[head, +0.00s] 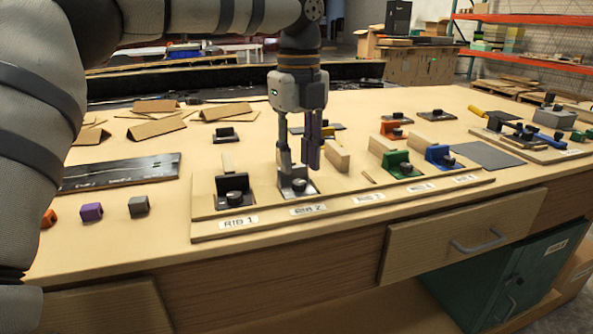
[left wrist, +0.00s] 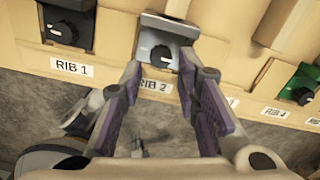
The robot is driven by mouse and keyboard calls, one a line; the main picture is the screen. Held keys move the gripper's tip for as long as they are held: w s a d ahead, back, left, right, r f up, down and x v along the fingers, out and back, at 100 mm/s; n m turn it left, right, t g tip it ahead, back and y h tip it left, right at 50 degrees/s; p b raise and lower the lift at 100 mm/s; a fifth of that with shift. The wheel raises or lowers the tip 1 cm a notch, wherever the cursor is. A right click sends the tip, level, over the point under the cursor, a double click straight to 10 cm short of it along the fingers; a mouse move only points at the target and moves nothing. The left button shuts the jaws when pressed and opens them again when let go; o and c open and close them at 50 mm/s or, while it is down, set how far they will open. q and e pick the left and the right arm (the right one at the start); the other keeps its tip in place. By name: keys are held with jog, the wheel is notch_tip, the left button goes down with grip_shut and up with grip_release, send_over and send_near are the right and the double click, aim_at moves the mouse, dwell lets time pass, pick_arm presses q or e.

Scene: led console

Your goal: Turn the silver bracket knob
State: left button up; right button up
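The silver bracket (head: 309,187) sits in the RIB 2 slot of the wooden board, with a black knob (head: 298,186) on its front. In the left wrist view the silver bracket (left wrist: 178,28) and its knob (left wrist: 161,54) show near the top centre, with a white mark on the knob. My left gripper (head: 299,168) points down just above the bracket. Contact cannot be told. My right gripper is not in view.
A black bracket (head: 236,188) stands at RIB 1 to the left. Green (head: 399,163) and blue (head: 440,157) brackets stand to the right. Wooden ribs (head: 336,157) rise behind the slots. Small orange, purple (head: 92,211) and grey blocks lie at the left front.

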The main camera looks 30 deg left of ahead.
aim_at(299, 182)
pick_arm(q)
jog(key=shift+f, duration=1.8)
grip_shut()
